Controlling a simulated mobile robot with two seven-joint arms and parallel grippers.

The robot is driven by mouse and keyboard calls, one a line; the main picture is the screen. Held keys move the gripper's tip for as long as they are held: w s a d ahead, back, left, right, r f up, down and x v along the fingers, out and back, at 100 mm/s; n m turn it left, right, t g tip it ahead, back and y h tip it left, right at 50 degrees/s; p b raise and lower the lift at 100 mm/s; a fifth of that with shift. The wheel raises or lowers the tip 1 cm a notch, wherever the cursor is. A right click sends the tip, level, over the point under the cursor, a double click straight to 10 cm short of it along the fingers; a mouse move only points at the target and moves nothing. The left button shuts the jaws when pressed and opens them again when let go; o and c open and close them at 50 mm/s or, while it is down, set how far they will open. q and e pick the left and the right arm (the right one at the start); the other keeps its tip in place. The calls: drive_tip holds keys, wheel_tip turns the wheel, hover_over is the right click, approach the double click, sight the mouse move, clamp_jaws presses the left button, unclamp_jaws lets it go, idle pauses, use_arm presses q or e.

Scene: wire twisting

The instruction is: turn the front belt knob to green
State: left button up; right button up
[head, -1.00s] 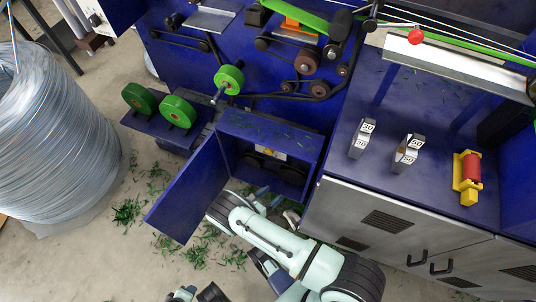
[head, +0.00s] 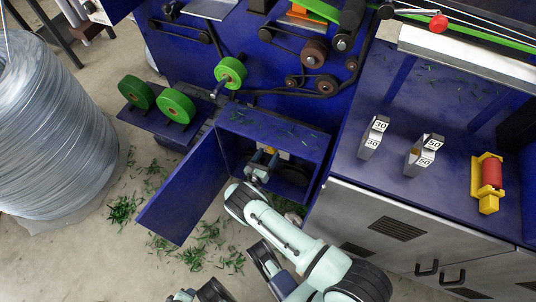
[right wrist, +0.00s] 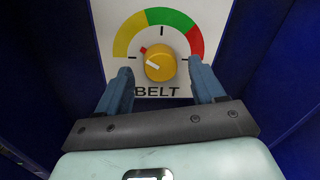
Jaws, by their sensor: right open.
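The belt knob (right wrist: 160,66) is round and orange-yellow, on a white panel marked BELT (right wrist: 118,35) in the right wrist view. Its dial arc runs yellow at left, green on top, red at right. A red pointer at the knob's upper left faces the yellow part. My right gripper (right wrist: 161,68) is open, its two blue-grey fingers below and to either side of the knob, with nothing visibly held. In the head view the right gripper (head: 261,166) is inside the open blue compartment (head: 276,130), and the knob is mostly hidden.
The compartment's blue door (head: 182,193) stands open on the left. Dark blue walls flank the panel closely in the wrist view. Green reels (head: 177,106), a wire coil (head: 50,130) and a grey cabinet (head: 390,225) stand around. Green scraps litter the floor.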

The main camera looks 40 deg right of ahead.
drive_tip(key=shift+w+d, duration=0.25)
drive_tip(key=shift+d, duration=0.35)
drive_tip(key=c, duration=1.1)
drive_tip(key=shift+o, duration=0.2)
